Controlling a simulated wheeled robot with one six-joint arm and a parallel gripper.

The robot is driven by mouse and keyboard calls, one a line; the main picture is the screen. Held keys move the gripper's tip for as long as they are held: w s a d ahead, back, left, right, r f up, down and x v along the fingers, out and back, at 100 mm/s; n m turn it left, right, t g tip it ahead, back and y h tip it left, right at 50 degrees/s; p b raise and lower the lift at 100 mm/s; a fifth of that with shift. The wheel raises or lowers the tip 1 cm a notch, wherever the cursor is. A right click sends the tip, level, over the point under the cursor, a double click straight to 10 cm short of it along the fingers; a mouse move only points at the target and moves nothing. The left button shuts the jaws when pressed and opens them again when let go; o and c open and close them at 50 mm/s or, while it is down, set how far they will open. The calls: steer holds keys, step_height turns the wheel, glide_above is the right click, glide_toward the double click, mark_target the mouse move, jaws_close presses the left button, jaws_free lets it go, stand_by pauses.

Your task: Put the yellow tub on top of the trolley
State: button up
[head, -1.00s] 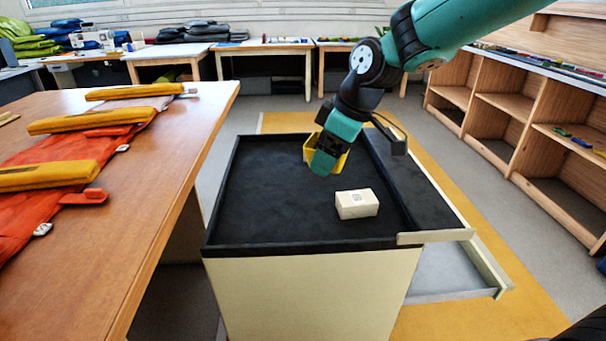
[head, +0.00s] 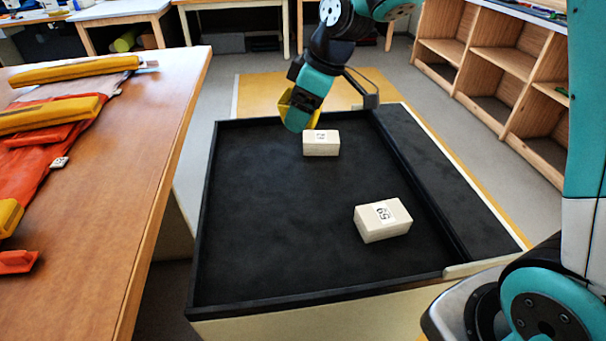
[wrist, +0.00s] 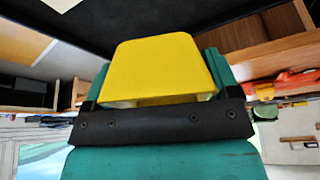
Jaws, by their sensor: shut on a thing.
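The yellow tub (head: 285,101) is held in my gripper (head: 296,113), over the far part of the trolley in the head view. The teal gripper hides most of the tub there. In the wrist view the yellow tub (wrist: 160,65) sits tilted between the teal fingers (wrist: 213,68). The trolley (head: 270,215) has a black, rimmed top and a cream body. I cannot tell how far the tub is above the top.
Two white boxes with labels stand on the trolley top: one (head: 321,145) just by my gripper, one (head: 382,222) nearer. The left and middle of the top are clear. A wooden table (head: 115,190) stands left; open shelves (head: 500,70) stand right.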

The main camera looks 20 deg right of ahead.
mark_target(298, 189)
step_height(298, 189, down, 18)
steer(key=shift+s+f, duration=0.1)
stand_by(0.4)
